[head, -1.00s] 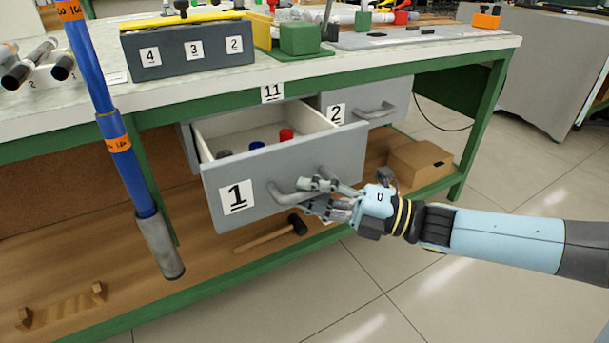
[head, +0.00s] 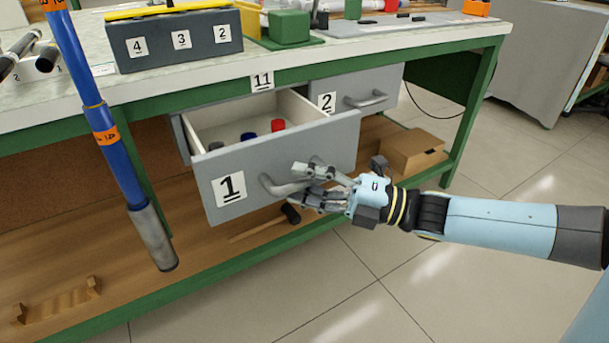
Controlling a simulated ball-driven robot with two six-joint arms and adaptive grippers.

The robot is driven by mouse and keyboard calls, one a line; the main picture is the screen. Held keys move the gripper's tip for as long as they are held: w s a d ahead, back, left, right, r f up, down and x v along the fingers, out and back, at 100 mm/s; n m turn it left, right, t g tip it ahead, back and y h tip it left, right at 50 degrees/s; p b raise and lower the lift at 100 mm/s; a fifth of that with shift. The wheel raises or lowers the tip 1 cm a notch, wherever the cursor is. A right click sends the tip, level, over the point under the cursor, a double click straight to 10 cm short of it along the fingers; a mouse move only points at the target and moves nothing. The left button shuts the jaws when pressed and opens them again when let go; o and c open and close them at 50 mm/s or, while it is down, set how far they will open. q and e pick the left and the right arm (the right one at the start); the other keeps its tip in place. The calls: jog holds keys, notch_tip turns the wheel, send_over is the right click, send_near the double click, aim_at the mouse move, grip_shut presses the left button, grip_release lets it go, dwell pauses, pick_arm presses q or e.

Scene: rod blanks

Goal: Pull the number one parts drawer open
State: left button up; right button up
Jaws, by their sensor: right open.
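The number one drawer (head: 290,158) is a grey drawer under the bench, marked with a white "1" label (head: 229,188). It stands pulled out, its white inside showing with a red, a blue and a grey round piece in it. Its bar handle (head: 270,187) is partly hidden behind my right gripper. My right gripper (head: 300,184) is open, its fingers spread at the right part of the handle; I cannot tell whether they touch it. My left gripper is not in view.
The number two drawer (head: 385,85) is shut at the right. A cardboard box (head: 412,150) and a mallet (head: 289,213) lie on the lower shelf (head: 100,250). The floor (head: 480,290) at the right is clear.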

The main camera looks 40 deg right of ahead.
jog(key=v, duration=1.1)
jog(key=shift+s+d, duration=0.2)
jog(key=shift+s, duration=0.1)
